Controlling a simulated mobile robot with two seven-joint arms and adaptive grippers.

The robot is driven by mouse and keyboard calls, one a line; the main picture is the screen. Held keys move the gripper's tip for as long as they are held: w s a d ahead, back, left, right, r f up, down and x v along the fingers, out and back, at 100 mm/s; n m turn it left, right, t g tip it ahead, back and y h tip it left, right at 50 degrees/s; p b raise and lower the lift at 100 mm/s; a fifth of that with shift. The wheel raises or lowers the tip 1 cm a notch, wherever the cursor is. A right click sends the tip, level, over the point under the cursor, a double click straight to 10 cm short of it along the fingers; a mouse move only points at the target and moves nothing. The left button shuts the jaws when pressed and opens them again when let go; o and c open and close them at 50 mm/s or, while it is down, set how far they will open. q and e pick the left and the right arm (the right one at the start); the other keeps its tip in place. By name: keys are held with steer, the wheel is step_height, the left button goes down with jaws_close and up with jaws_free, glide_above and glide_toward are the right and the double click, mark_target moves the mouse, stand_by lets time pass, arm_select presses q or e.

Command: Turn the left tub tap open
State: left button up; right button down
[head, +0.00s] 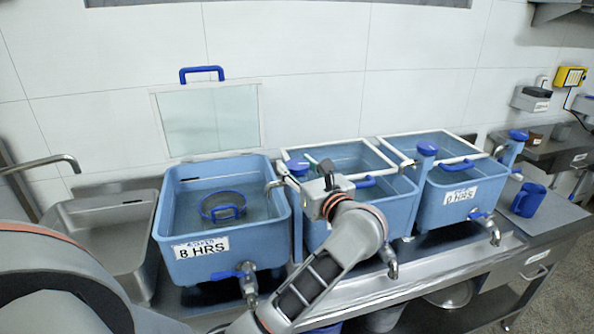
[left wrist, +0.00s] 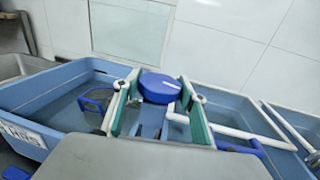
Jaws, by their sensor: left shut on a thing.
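The left tub (head: 223,244) is blue, open and labelled "8 HRS". A steel spout (head: 275,185) points over its right rim. The tap's round blue knob (head: 297,166) tops a post between the left and middle tubs. My left gripper (head: 306,172) is at this knob, shut on it. In the left wrist view the knob (left wrist: 160,86) sits between the two green-padded fingers. The gripper hides part of the post. A low drain tap (head: 247,277) with a blue lever is on the left tub's front. My right gripper is not in view.
A mesh basket (head: 222,206) with a blue handle sits in the left tub. The middle tub (head: 314,220) and right tub (head: 440,205) have white-framed lids. A clear panel (head: 210,120) leans on the wall behind. A blue jug (head: 529,200) stands at right.

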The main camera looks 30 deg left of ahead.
arm_select(q)
steer(key=shift+f+n+g+y+b, duration=0.1)
steer(key=shift+n+g+y+b, duration=0.4)
steer(key=shift+n+g, duration=0.3)
steer(key=shift+n+g+y+b, duration=0.4)
steer(key=shift+n+g, duration=0.1)
steer(key=shift+g, duration=0.5)
steer(key=shift+r+n+g+b, duration=0.2)
steer(key=shift+n+g+b, duration=0.15)
steer(key=shift+g, duration=0.25)
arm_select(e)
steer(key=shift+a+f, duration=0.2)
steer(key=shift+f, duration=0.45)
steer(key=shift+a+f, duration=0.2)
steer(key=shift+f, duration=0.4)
arm_select(q)
steer(key=o, duration=1.1)
steer(key=shift+a, duration=0.1)
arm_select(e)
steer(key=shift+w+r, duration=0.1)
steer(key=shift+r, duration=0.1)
